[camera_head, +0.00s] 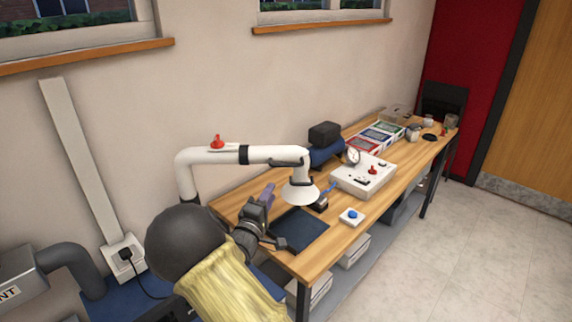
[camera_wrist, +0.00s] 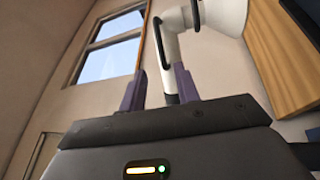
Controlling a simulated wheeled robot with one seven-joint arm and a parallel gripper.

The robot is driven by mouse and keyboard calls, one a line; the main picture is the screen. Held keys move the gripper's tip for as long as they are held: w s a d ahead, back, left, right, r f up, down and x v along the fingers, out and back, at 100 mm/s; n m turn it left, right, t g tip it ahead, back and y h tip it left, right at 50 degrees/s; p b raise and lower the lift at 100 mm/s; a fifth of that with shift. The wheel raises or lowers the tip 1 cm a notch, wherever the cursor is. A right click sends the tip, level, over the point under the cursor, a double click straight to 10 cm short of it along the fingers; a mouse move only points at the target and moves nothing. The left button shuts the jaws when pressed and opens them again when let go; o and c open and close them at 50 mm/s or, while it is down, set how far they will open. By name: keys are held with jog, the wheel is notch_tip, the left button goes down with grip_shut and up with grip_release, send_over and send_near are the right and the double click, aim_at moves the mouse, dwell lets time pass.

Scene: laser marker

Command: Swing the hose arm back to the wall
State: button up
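The white hose arm (camera_head: 222,157) rises at the left end of the bench, bends and reaches right over the bench top. Its cone-shaped hood (camera_head: 300,192) hangs above the dark mat, and a dark handle (camera_head: 289,163) sits by the hood's elbow. A red knob (camera_head: 217,142) is on top of the tube. My gripper (camera_head: 272,217) is below the tube and left of the hood, apart from the handle. In the wrist view its purple fingers (camera_wrist: 160,75) stand apart with nothing clearly gripped. The white tube (camera_wrist: 225,15) shows beyond them.
The wooden bench (camera_head: 340,235) carries a dark mat (camera_head: 300,229), a blue-button box (camera_head: 351,216), a white control box (camera_head: 362,176) and a dark blue device (camera_head: 325,150). Windows and a conduit (camera_head: 80,155) are on the wall behind. The floor at right is clear.

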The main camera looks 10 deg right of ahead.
aim_at(286, 166)
jog(key=p+x, duration=0.3)
jog(key=x, duration=1)
jog(key=shift+w+d+r+p, duration=0.1)
jog(key=shift+w+p, duration=0.15)
jog(key=shift+p, duration=0.15)
grip_shut()
